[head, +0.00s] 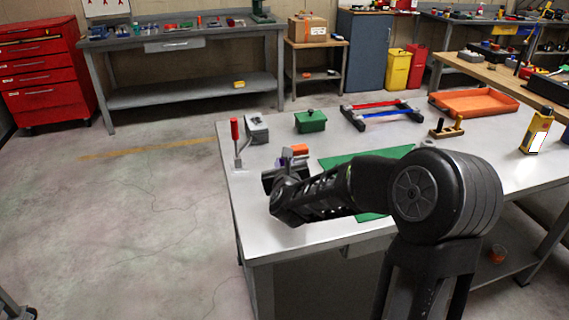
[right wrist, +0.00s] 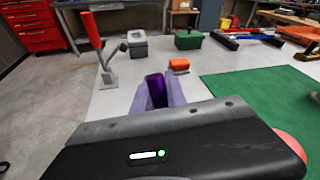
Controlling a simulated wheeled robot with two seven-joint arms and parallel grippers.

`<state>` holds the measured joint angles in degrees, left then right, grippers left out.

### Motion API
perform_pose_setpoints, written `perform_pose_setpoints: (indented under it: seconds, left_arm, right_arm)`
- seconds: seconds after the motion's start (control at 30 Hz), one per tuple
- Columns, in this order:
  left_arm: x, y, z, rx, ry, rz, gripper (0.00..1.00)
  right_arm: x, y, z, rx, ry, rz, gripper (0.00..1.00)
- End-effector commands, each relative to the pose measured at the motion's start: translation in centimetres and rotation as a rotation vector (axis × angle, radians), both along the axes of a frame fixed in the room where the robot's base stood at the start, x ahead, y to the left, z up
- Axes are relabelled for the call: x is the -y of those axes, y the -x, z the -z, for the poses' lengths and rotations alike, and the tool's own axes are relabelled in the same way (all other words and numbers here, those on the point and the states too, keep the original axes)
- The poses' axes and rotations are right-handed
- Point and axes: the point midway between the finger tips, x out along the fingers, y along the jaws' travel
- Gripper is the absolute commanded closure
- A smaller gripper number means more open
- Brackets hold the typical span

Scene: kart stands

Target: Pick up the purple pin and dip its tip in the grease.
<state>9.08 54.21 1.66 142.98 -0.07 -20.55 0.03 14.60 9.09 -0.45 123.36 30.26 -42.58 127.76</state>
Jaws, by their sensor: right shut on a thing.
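My right gripper (head: 286,160) is over the near left part of the grey workbench, and it also shows in the right wrist view (right wrist: 160,95). Its lavender fingers are shut on the dark purple pin (right wrist: 156,90). Only the upper part of the pin shows; its lower end and tip are hidden by the gripper body. No grease can be made out for sure. A grey box-like container (head: 257,128), also in the right wrist view (right wrist: 138,46), stands beyond the gripper; its contents cannot be told. My left gripper is not in view.
A red-handled clamp (head: 236,140) stands at the bench's left edge. An orange block (head: 299,149) lies just beyond the gripper. A green lidded box (head: 310,121) and a rack with red and blue bars (head: 383,114) are farther back. A green mat (right wrist: 260,100) lies to the right.

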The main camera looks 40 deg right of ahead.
Motion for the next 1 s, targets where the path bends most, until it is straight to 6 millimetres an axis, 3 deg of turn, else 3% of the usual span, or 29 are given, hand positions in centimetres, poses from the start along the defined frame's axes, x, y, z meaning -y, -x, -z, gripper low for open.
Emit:
perform_pose_setpoints:
  seconds: [0.7, 1.0]
  left_arm:
    - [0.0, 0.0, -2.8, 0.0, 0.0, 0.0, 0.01]
    - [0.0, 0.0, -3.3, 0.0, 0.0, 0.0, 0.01]
  right_arm:
    - [0.0, 0.0, -5.9, 0.001, 0.0, 0.0, 1.0]
    - [0.0, 0.0, -7.0, 0.001, -0.001, 0.0, 1.0]
